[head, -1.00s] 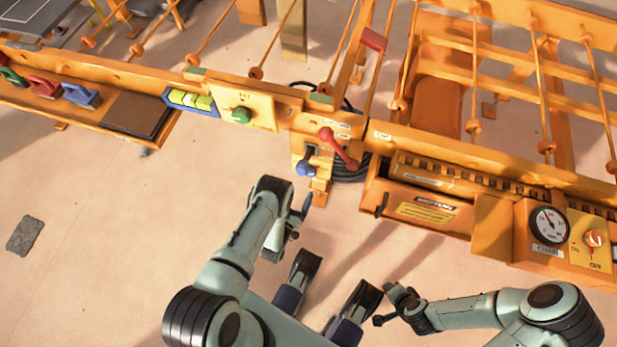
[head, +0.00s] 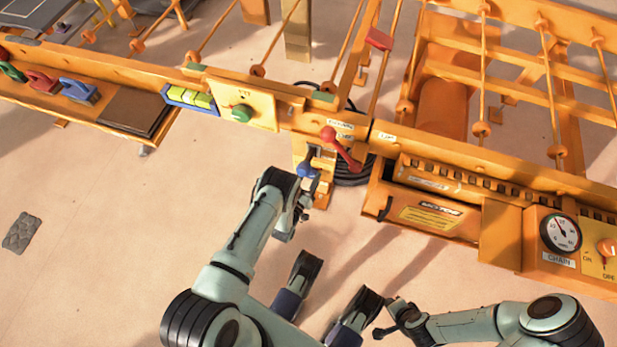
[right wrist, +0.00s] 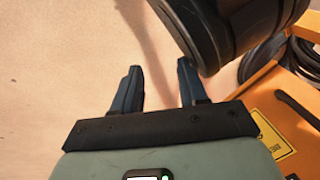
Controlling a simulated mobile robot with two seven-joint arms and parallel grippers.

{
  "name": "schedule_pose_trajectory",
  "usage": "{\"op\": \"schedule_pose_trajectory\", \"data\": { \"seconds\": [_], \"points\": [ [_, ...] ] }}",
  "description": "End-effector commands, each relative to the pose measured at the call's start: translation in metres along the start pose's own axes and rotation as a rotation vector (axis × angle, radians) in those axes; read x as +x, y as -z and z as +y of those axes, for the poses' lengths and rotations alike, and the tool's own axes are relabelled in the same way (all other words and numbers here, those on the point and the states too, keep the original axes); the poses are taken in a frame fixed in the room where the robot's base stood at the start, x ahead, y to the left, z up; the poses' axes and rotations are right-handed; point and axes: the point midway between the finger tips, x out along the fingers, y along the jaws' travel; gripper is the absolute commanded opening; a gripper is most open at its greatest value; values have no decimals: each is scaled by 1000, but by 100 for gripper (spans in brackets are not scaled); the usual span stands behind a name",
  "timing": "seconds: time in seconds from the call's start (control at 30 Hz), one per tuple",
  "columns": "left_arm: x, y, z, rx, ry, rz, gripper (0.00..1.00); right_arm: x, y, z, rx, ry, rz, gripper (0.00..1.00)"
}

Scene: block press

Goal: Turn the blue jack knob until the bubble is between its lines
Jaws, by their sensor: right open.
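The blue jack knob (head: 307,169) sits on the orange jack housing below the long rail. My left gripper (head: 307,190) is right at the knob, just below it in the head view. The hand partly covers its fingers, so I cannot tell whether they touch or grip it. The level (head: 190,98) is a yellow-green vial in a blue frame on the rail. Its bubble is too small to place against the lines. My right gripper (head: 385,318) is low in the head view, away from the knob. In the right wrist view it is open and empty (right wrist: 159,70).
A red-knobbed lever (head: 342,147) stands close right of the jack knob. A green knob (head: 241,113) is on a yellow panel beside the level. A black cable coil (head: 352,172) hangs behind. A gauge (head: 561,233) is at right.

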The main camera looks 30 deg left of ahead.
Motion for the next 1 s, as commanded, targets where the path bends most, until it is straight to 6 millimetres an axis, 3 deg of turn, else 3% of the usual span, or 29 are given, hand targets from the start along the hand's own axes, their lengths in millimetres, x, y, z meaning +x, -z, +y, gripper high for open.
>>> {"op": "schedule_pose_trajectory", "data": {
  "seconds": [0.17, 0.43, 0.7, 0.73, 0.8, 1.0],
  "points": [
    [0, 0, 1, 7, -1, -1, 24, -1, 1, -1, -1, 1, 2, 43],
    [-1, 1, 1, 167, 2, -18, 24, -13, 16, -14, -14, 24, 53, 43],
    [-1, -1, 1, 175, 2, -19, 24, -12, 16, -14, -14, 25, 54, 43],
    [-1, -1, 1, 174, 2, -19, 61, -12, 16, -14, -14, 24, 54, 43],
    [-1, -1, 1, 174, 3, -19, 80, -12, 16, -13, -14, 24, 54, 43],
    [-1, 0, 1, 174, 3, -18, 80, -12, 16, -13, -14, 24, 53, 43]
  ]
}}
